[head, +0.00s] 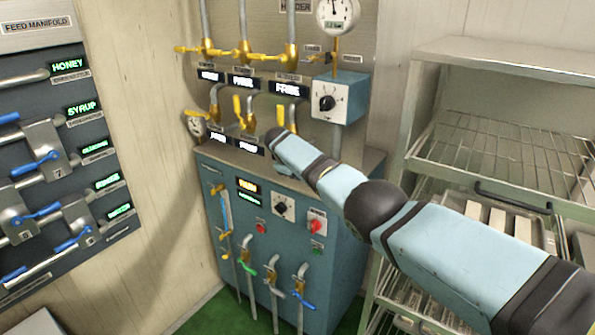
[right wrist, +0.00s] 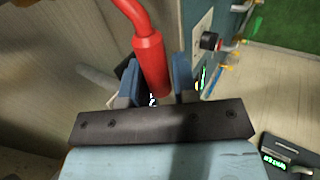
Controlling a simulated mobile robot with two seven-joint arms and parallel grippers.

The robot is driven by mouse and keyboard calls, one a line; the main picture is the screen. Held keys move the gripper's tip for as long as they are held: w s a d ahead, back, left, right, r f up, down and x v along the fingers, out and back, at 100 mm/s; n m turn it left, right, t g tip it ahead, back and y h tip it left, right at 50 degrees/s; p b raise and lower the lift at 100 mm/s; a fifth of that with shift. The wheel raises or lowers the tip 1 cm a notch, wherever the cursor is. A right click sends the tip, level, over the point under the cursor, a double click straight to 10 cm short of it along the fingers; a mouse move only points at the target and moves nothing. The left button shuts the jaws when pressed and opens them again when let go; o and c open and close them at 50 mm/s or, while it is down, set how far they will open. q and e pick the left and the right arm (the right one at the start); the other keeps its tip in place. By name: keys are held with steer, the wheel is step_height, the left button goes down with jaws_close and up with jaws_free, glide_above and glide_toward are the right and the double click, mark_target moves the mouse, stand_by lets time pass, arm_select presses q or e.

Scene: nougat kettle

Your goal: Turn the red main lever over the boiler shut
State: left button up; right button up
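The red lever (right wrist: 150,62) shows in the right wrist view as a bent red bar ending in a thick red grip. Its grip lies between the two blue fingers of my right gripper (right wrist: 156,85). The fingers stand close on either side of it, but whether both press on it is unclear. In the head view my right arm crosses from the lower right to the boiler (head: 240,178), and the lever and gripper are hidden there. My left gripper is in neither view.
Yellow-handled valves and pipes (head: 243,50) with a gauge (head: 338,12) are on the wall panel above the boiler. A red switch (head: 316,226) sits on the boiler front. A wire rack (head: 500,150) stands right; the feed manifold panel (head: 45,60) hangs left.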

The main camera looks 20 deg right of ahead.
steer(key=o, duration=0.3)
steer(key=shift+f, duration=0.1)
steer(key=shift+s+a+r+p, duration=0.1)
steer(key=shift+a+r+p, duration=0.1)
steer(key=shift+r+p, duration=0.2)
steer(key=p+v, duration=0.1)
steer(key=v, duration=1.2)
